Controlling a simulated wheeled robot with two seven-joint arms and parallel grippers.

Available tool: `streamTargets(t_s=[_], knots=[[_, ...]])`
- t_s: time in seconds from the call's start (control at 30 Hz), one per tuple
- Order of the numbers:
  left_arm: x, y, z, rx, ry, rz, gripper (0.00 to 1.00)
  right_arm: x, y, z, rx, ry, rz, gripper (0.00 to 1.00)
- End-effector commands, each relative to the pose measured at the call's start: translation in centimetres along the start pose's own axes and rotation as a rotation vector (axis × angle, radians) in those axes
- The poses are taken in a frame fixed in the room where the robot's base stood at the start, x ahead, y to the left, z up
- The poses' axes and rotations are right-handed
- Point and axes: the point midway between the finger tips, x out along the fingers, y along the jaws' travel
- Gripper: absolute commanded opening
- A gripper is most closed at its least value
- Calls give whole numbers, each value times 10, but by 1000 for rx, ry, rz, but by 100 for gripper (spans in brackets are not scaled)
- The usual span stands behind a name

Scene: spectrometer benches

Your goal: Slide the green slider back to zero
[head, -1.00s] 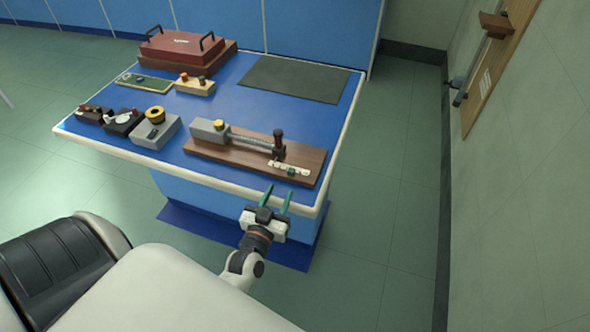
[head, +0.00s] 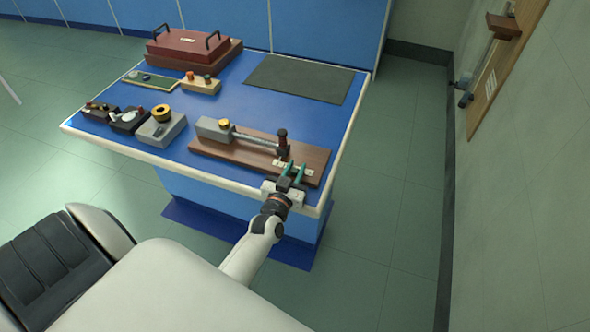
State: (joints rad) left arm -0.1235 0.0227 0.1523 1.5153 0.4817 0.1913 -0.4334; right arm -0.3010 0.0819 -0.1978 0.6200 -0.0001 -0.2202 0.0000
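A wooden board (head: 232,153) lies near the right front of the blue table, with a grey block, a metal rod and a dark post on it. A small white scale strip (head: 278,162) lies near the board's right front. The green slider sits on this strip; it is now hard to tell apart from my green gripper fingers, which largely cover it. I cannot tell whether the fingers touch the slider. My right gripper is not in view.
The blue table (head: 235,104) also holds a dark red case (head: 187,47), a dark mat (head: 300,79), a grey box with a yellow ring (head: 161,129) and several small devices at the left. A wall stands at the right. Floor is clear between.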

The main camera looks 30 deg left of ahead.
Motion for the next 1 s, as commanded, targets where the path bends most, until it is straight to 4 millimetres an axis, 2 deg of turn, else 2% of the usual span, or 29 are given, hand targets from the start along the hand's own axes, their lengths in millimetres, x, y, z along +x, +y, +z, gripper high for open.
streamTargets(t_s=[0.03, 0.13, 0.17, 0.37, 0.7, 1.0], knots=[[0, 0, 0, 0, 0, 0, 17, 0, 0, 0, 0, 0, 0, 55], [0, 0, 0, 0, 0, 0, 1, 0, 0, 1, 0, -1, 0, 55], [0, 0, 0, 0, 0, 0, 0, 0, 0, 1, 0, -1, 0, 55], [0, 2, 0, 1, 0, 0, 0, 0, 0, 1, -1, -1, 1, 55], [0, 59, 0, 5, -2, -1, 0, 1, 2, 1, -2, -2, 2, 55], [0, 66, 1, 1, -2, 2, 0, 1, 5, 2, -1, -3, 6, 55]])
